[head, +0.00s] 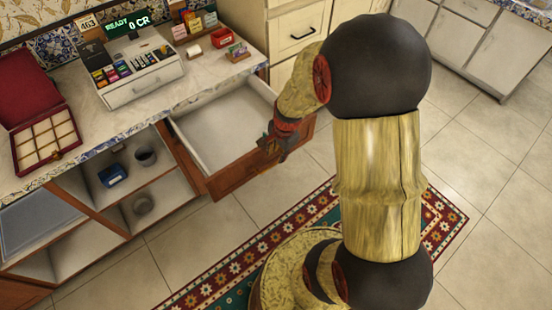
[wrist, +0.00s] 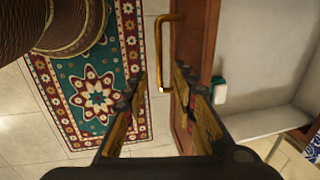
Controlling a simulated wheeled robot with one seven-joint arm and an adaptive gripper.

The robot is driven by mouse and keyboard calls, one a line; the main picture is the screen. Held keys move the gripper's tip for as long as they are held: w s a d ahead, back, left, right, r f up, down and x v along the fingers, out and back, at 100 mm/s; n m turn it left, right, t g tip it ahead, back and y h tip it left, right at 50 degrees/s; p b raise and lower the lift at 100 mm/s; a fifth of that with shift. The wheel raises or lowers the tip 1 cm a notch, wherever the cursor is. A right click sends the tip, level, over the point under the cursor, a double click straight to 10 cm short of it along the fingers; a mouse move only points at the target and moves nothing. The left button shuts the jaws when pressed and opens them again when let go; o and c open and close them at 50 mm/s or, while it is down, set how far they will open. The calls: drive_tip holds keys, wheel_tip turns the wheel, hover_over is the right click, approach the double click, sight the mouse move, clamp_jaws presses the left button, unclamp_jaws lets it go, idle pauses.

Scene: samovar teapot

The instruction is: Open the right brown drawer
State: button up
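A white cash register (head: 140,75) and an open red box (head: 40,130) stand on the counter. Open shelves (head: 150,185) hold a blue item and cups. A patterned rug (head: 225,270) lies on the tiled floor. A small green-and-white item (wrist: 218,90) shows beyond the panel.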

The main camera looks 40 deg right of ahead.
drive_tip(key=shift+s+r, duration=0.15)
drive_tip(key=shift+r, duration=0.75)
drive_tip(key=shift+s+r, duration=0.2)
drive_tip(key=shift+r, duration=0.75)
drive_tip(key=shift+s+r, duration=0.15)
drive_tip(key=shift+r, duration=0.75)
drive_tip(key=s+a+r+n+t, duration=0.1)
drive_tip(key=s+a+r+n, duration=0.3)
drive_tip(key=r, duration=0.3)
drive_tip(key=s+a+r+n+t, duration=0.1)
drive_tip(key=s+a+r+n, duration=0.3)
drive_tip(key=a+r+n, duration=0.2)
drive_tip(key=s+a+r+n+t, duration=0.1)
drive_tip(key=s+a+r+n, duration=0.3)
drive_tip(key=r+n, duration=0.3)
wheel_tip(320, 180, up, 3)
drive_tip(key=shift+s+a+f, duration=0.1)
drive_tip(key=shift+s+a, duration=0.2)
drive_tip(key=shift+a, duration=0.4)
